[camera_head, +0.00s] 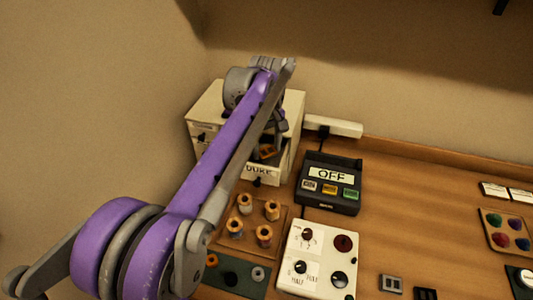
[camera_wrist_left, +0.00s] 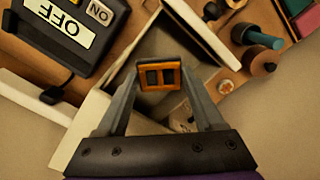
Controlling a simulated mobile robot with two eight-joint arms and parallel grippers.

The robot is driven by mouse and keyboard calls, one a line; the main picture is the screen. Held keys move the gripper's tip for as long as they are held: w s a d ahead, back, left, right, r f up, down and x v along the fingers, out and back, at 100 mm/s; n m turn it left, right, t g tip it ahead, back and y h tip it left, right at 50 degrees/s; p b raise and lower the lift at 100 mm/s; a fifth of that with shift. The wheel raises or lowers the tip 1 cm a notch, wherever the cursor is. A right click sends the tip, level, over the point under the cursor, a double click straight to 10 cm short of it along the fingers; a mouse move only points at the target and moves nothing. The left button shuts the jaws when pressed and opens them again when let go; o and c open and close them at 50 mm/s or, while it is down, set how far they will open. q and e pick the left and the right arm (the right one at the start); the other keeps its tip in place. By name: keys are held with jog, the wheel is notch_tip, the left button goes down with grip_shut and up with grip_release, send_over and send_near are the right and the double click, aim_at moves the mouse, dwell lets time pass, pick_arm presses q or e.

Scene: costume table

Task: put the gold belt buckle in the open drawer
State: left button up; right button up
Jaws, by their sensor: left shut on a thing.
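The gold belt buckle (camera_wrist_left: 147,88) is a small orange-gold rectangular frame with dark openings. My left gripper (camera_wrist_left: 160,77) is shut on it, one finger at each side; the buckle also shows in the head view (camera_head: 267,152). The open drawer (camera_head: 262,174) has a pale front with a label and sticks out from the white cabinet (camera_head: 205,110). My left gripper (camera_head: 268,148) and the buckle are over the drawer's opening; I cannot tell how far above its floor. My left arm hides part of the cabinet and drawer. My right gripper is not in view.
A black box with an OFF sign (camera_head: 331,175) stands right of the drawer. A tray of thread spools (camera_head: 253,212) and a white panel with knobs (camera_head: 316,255) are in front. A power strip (camera_head: 334,127) lies behind. Bare table (camera_head: 420,200) is to the right.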

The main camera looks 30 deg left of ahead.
aim_at(267, 151)
pick_arm(q)
jog(key=shift+f, duration=1.2)
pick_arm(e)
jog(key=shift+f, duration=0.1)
pick_arm(q)
jog(key=shift+f, duration=0.1)
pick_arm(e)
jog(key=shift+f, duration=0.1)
pick_arm(q)
jog(key=o, duration=1.1)
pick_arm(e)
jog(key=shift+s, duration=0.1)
pick_arm(q)
jog(key=shift+r, duration=0.2)
notch_tip(267, 151, up, 12)
jog(key=shift+f+p, duration=0.1)
jog(key=shift+p, duration=0.4)
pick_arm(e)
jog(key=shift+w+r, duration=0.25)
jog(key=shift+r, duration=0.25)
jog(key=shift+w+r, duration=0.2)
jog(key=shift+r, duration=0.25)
